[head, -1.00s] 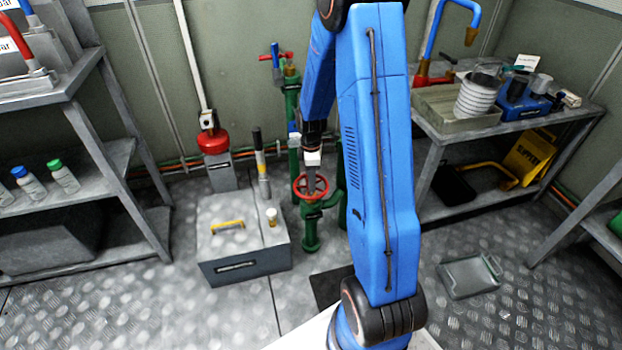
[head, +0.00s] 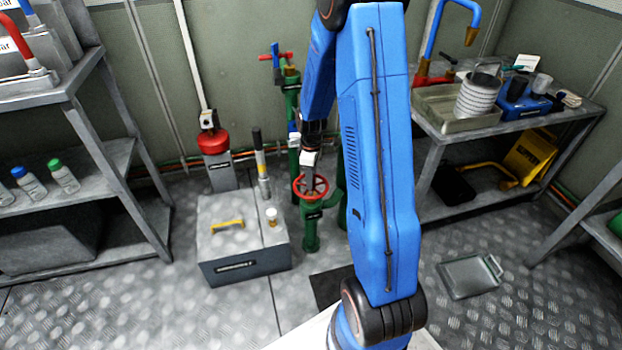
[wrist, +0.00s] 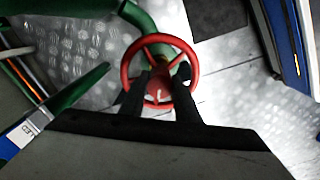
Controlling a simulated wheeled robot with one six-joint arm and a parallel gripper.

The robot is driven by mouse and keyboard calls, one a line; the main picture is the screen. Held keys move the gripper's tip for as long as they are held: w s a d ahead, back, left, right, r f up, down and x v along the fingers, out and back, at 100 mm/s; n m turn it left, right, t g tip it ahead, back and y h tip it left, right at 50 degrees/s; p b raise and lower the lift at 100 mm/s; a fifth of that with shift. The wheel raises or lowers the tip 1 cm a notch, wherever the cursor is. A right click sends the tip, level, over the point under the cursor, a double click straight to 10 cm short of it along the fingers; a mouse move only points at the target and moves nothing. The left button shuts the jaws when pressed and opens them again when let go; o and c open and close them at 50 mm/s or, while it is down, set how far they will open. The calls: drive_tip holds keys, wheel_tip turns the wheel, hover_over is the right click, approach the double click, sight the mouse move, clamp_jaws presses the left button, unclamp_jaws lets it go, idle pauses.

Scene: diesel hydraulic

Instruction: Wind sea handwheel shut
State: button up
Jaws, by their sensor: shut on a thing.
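The red sea handwheel (head: 299,188) sits on top of a green valve (head: 310,236) on a green pipe, near the back wall. In the wrist view the red handwheel (wrist: 193,64) shows as a spoked ring with the green valve body below it. My gripper (head: 308,180) reaches down onto the wheel from above. In the wrist view its two dark fingers (wrist: 161,84) lie over the near part of the wheel, shut on it around the hub and spoke area. The exact contact is partly hidden by the fingers.
A grey box (head: 243,262) with a yellow handle stands left of the valve, with an upright lever beside it. Green pipes with a red-and-blue valve (head: 276,58) rise behind. A workbench (head: 440,132) is at right, a shelf (head: 95,170) at left. A tray (head: 470,277) lies on the floor.

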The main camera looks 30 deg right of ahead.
drive_tip(key=m, duration=1.5)
drive_tip(key=shift+m, duration=0.3)
drive_tip(key=m, duration=0.3)
drive_tip(key=shift+m, duration=0.3)
drive_tip(key=m, duration=0.3)
drive_tip(key=shift+m, duration=0.3)
drive_tip(key=m, duration=0.3)
drive_tip(key=shift+m, duration=2.1)
